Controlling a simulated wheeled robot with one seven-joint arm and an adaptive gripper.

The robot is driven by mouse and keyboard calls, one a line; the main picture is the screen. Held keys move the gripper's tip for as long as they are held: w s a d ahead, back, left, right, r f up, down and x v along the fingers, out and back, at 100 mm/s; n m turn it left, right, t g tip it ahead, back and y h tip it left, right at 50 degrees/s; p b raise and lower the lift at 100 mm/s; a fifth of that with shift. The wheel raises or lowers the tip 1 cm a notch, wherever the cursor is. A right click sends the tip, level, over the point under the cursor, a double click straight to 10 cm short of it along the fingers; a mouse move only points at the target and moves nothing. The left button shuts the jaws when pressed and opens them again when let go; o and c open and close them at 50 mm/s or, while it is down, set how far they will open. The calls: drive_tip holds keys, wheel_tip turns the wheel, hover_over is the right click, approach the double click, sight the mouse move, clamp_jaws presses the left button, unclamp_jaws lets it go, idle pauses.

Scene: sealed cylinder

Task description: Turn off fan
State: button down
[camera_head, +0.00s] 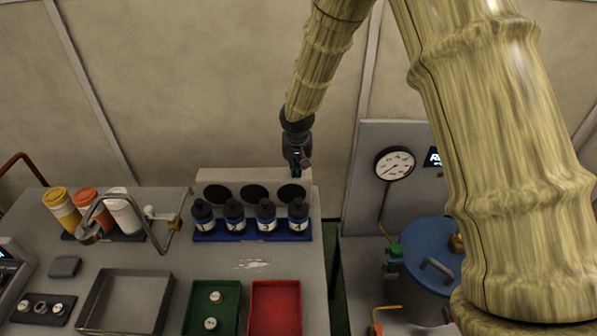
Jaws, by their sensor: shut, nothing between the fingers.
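A pale box with three round black openings (254,178), which looks like the fan unit, stands at the back of the grey counter. My gripper (299,166) is shut and empty, pointing down at the right end of this box. Its tips overlap the box's top edge above the right-hand opening. I cannot tell whether they touch it. A small dark part shows just under the tips, but it is too small to tell whether it is a switch. I cannot tell whether the fan is running.
Several dark bottles in a blue rack (252,236) stand before the box. Green (186,318) and red (275,285) trays lie in front. Condiment-like bottles (88,208) and a bent metal tap stand left. A gauge panel (370,150) and blue drum (425,240) are right, across a gap.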

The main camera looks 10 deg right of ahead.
drive_tip(key=shift+s+d+r, duration=0.1)
drive_tip(key=shift+r, duration=0.3)
drive_tip(key=shift+w+f, duration=0.55)
drive_tip(key=shift+w, duration=0.15)
drive_tip(key=shift+r, duration=0.4)
drive_tip(key=shift+w+d+f, duration=0.15)
drive_tip(key=shift+w+f, duration=0.05)
drive_tip(key=shift+w, duration=0.4)
drive_tip(key=shift+s+r, duration=0.15)
drive_tip(key=shift+p, duration=0.35)
